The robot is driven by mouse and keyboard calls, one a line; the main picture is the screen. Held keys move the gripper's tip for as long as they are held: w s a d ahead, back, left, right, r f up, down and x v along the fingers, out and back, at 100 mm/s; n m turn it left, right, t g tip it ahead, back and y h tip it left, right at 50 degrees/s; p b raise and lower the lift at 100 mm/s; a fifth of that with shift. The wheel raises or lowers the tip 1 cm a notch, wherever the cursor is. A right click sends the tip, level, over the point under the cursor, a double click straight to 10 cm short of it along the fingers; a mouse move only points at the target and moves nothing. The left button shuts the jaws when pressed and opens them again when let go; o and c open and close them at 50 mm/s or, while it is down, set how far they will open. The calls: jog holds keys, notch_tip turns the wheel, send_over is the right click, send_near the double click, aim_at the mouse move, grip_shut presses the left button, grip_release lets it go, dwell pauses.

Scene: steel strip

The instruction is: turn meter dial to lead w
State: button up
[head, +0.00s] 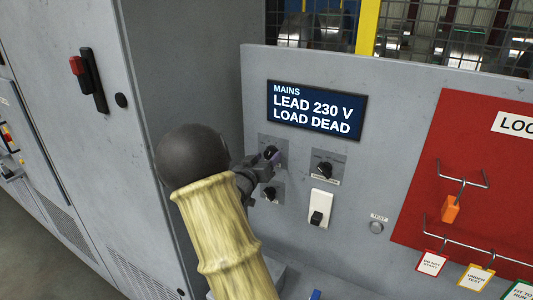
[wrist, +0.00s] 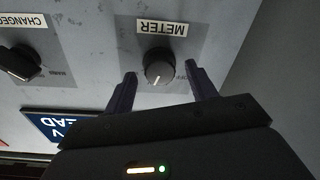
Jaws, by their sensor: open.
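The meter dial (wrist: 159,70) is a round dark knob on a grey plate under an upside-down METER label (wrist: 161,28) in the wrist view. Its white mark points toward the bottom of that picture, slightly left. My gripper (wrist: 162,84) is open, with one finger on each side of the dial and gaps visible. I cannot tell how deep the fingers reach around it. In the head view my gripper (head: 270,160) is at the upper-left plate and partly hides the dial. The display (head: 317,110) reads MAINS, LEAD 230 V, LOAD DEAD.
A changeover knob (head: 324,169) is right of the meter plate, above a white switch (head: 320,207). Another small knob (head: 271,191) sits below my gripper. A red lockout board (head: 480,150) with hooks and tags is at right. A grey cabinet (head: 70,130) stands at left.

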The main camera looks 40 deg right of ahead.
jog(key=shift+w+d, duration=0.2)
jog(key=shift+d, duration=0.2)
jog(key=c, duration=1)
